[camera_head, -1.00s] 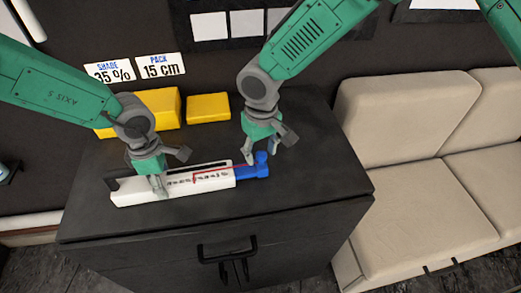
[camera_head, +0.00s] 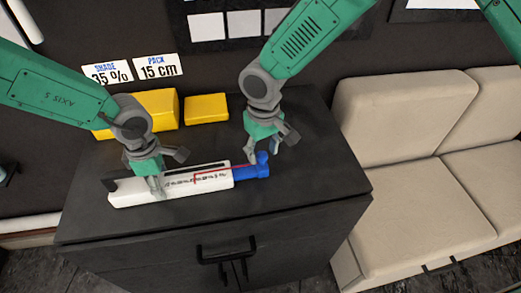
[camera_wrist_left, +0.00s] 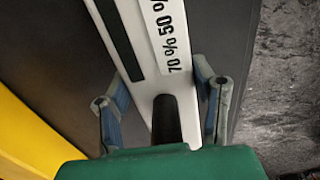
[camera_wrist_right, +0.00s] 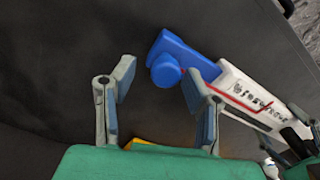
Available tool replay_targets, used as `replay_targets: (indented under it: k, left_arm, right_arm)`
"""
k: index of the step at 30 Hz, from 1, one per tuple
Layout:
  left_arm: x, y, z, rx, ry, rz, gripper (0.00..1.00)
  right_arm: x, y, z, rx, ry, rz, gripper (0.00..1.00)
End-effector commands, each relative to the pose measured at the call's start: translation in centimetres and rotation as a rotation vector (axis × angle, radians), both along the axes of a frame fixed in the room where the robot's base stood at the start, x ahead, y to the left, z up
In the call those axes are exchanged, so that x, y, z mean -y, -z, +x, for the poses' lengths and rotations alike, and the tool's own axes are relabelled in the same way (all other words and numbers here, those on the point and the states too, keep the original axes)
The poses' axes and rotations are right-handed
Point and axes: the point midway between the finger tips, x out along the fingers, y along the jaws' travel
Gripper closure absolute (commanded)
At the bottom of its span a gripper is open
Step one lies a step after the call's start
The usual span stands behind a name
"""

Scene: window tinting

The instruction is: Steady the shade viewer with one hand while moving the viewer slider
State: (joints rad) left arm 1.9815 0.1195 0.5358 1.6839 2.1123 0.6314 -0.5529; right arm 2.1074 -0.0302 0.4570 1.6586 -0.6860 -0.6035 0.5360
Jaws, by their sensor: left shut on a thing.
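The shade viewer (camera_head: 130,193) is a long white body with a printed percent scale, lying flat on the dark cabinet top. Its blue slider (camera_head: 247,173) sticks out of the right end, with an upright round knob (camera_wrist_right: 166,71) and a thin red pointer over the scale. My left gripper (camera_head: 158,188) is shut across the viewer's left part; its fingers flank the white body in the left wrist view (camera_wrist_left: 162,82). My right gripper (camera_head: 262,159) is open over the slider end. The knob shows between its spread fingertips in the right wrist view; I cannot tell whether they touch.
Two yellow blocks (camera_head: 206,108) stand behind the viewer. Cards reading "35 %" (camera_head: 107,73) and "15 cm" (camera_head: 156,67) are on the back wall. The cabinet top (camera_head: 310,185) is clear to the right. A beige sofa (camera_head: 425,185) stands beyond it.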

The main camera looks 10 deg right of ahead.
Motion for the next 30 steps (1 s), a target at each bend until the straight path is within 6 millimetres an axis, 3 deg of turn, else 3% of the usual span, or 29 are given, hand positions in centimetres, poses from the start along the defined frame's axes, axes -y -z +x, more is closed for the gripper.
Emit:
replay_targets:
  k: [11,24,30]
  left_arm:
    - [0.1,0.0,0.0,0.000,-0.001,-0.001,0.98]
    - [0.1,0.0,0.0,0.000,-0.001,-0.002,0.98]
    - [0.1,0.0,0.0,0.001,-0.001,-0.002,0.98]
  right_arm:
    - [-0.1,-0.6,0.0,0.001,0.000,0.003,0.56]
    - [-0.1,-8.9,0.2,0.003,0.000,0.002,0.56]
    - [-0.1,-11.4,0.2,0.000,0.000,0.002,0.56]
